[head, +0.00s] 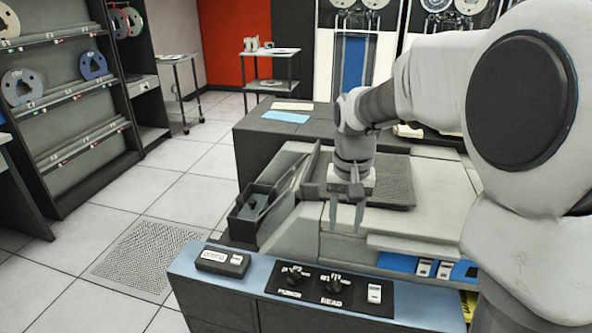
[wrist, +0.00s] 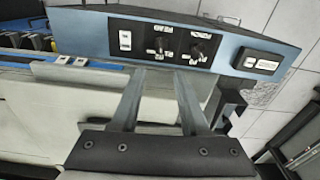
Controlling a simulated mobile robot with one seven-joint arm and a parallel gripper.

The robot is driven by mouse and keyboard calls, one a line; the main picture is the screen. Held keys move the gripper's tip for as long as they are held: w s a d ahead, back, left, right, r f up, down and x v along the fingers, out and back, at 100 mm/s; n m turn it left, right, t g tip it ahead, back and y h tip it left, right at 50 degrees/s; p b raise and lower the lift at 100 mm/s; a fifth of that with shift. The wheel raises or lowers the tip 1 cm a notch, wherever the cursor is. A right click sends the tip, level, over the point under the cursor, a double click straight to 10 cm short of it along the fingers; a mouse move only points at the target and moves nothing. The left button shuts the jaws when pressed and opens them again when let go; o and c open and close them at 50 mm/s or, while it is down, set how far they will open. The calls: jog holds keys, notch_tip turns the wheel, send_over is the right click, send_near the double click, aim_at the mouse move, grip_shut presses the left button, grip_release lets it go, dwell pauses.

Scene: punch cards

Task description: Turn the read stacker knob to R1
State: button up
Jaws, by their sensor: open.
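The read knob (head: 333,286) is a small black knob on a black plate on the blue front panel, above the word READ. It also shows in the wrist view (wrist: 160,44), upside down. Its pointer and position marks are too small to read surely. The similar punch knob (head: 294,278) is left of it in the head view and right of it in the wrist view (wrist: 198,46). My gripper (head: 346,228) points down, open and empty, above the machine top behind the panel. In the wrist view its fingertips (wrist: 160,72) are apart and touch neither knob.
A white rocker switch (head: 375,293) sits right of the read knob, and a black label box (head: 222,262) stands at the panel's left end. Blue-backed switches (head: 433,268) lie further right. A dark tray (head: 250,212) is on the left. Space above the panel is clear.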

aim_at(335, 281)
jog(key=shift+m+g, duration=0.3)
jog(key=f+b, duration=0.1)
jog(key=f, duration=0.5)
jog(key=w+f+b, duration=0.1)
jog(key=f+b, duration=0.1)
jog(key=f, duration=0.5)
jog(key=w+f+b, duration=0.1)
jog(key=f, duration=0.6)
jog(key=shift+f+b, duration=0.1)
jog(key=shift+b, duration=0.3)
grip_shut()
